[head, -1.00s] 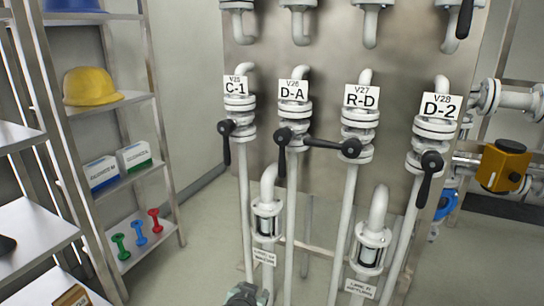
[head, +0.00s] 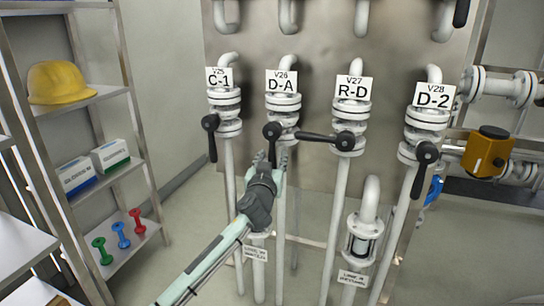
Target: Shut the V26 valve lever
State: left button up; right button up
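The V26 valve, labelled D-A (head: 282,82), is in the middle of the head view. Its black lever (head: 272,133) hangs down from the hub along the white pipe. My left gripper (head: 271,155) reaches up from below, its fingers apart on either side of the lever's lower part. It partly hides the handle, and I cannot tell whether the fingers touch it. My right gripper is not in view.
The V27 lever (head: 322,138) points left, its tip close to the V26 valve. The V25 lever (head: 211,140) and V28 lever (head: 424,162) hang down on either side. A shelf with a yellow helmet (head: 57,83) stands at the left.

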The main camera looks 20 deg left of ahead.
pick_arm(q)
jog(key=shift+w+a, duration=0.1)
jog(key=shift+w, duration=0.25)
grip_shut()
